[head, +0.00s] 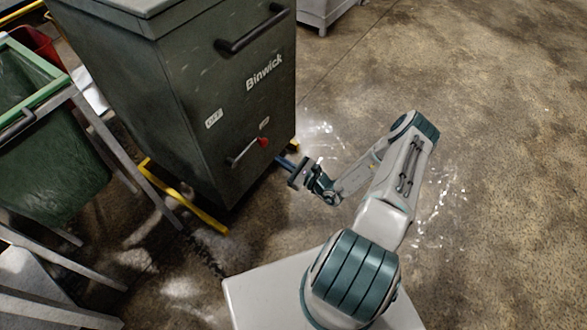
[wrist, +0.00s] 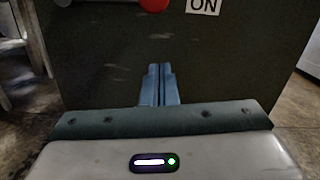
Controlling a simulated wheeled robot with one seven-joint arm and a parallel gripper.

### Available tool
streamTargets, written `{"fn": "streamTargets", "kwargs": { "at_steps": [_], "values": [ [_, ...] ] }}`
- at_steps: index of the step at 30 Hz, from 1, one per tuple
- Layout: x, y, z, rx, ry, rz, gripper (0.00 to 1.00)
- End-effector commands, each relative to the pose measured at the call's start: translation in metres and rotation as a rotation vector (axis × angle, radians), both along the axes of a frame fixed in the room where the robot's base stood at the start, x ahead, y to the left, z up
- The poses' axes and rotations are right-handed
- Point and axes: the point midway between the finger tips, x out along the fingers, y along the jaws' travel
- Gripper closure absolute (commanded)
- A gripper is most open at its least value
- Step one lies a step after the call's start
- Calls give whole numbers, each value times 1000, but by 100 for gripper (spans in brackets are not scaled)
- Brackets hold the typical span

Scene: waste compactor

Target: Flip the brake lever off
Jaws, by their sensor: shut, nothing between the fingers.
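The brake lever (head: 244,152) is a thin grey bar with a red knob (head: 263,142) on the front of the dark green compactor (head: 200,85). The knob end points right, below the ON label (head: 264,123); the OFF label (head: 214,118) is to the upper left. In the wrist view the red knob (wrist: 154,4) is cut by the top edge, left of the ON label (wrist: 203,6). My gripper (head: 281,160) is shut and empty, to the right of and slightly below the knob, apart from it. Its blue fingers (wrist: 159,70) are together in the wrist view, below the knob.
A black handle (head: 252,30) is higher on the compactor's front. A yellow bar (head: 185,197) lies low at its left. A green bin (head: 45,140) in a grey frame stands at the far left. The concrete floor to the right (head: 500,130) is clear.

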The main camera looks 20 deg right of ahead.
Motion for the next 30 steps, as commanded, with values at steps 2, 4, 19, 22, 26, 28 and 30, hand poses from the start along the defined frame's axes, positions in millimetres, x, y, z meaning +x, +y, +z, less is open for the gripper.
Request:
{"fn": "streamTargets", "kwargs": {
  "at_steps": [2,4,19,22,26,28,30],
  "values": [
    [14,12,-1,-1,-1,4,100],
    [25,19,2,-1,-1,2,100],
    [23,24,42,-1,0,0,100],
    [23,24,42,-1,1,0,100],
    [23,24,42,-1,0,0,100],
    [23,23,42,-3,-1,-2,100],
    [23,21,44,-9,-5,-6,100]
  ]
}}
